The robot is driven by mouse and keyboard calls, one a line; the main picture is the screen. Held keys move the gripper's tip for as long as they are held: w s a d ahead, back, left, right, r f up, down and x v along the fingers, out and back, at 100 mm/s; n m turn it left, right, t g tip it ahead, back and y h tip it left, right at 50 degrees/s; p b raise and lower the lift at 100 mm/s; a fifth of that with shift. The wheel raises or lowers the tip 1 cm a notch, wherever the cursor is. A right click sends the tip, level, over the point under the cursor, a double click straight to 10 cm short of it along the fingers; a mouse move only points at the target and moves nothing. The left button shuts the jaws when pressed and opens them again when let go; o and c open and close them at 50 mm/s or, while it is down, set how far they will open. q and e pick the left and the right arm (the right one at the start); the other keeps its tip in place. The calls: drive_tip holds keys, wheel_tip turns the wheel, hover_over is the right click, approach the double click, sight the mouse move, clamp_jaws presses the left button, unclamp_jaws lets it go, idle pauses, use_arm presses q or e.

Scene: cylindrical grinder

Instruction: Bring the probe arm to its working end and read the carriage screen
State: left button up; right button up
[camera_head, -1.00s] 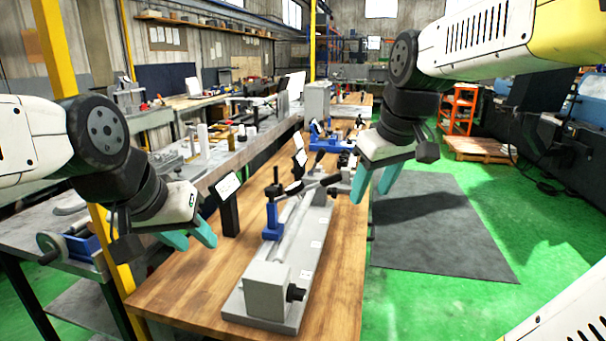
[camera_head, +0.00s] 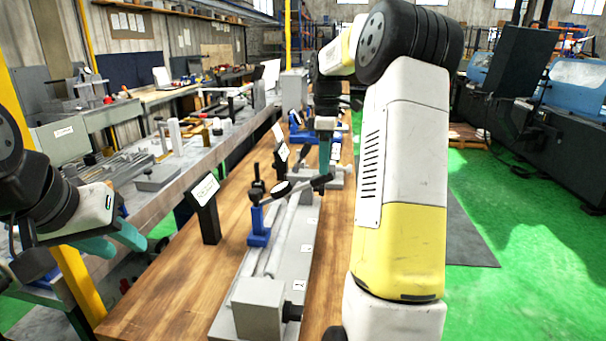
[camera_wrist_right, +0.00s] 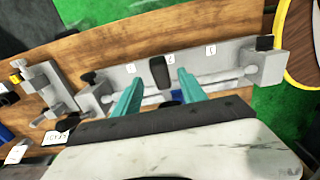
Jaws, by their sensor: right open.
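The grey fixture bed (camera_head: 290,245) lies lengthwise on the wooden table with a rod along it. A blue carriage (camera_head: 259,225) stands on the bed. My left gripper (camera_head: 130,246) is open and empty, left of the table.
A sign on a black stand (camera_head: 206,205) stands left of the carriage. Blue fixtures (camera_head: 300,128) are further back on the table. A grey end block (camera_head: 258,305) is at the bed's near end. A long cluttered bench (camera_head: 200,170) runs along the left.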

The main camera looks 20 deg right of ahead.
drive_tip(key=shift+f, duration=2.2)
clamp_jaws()
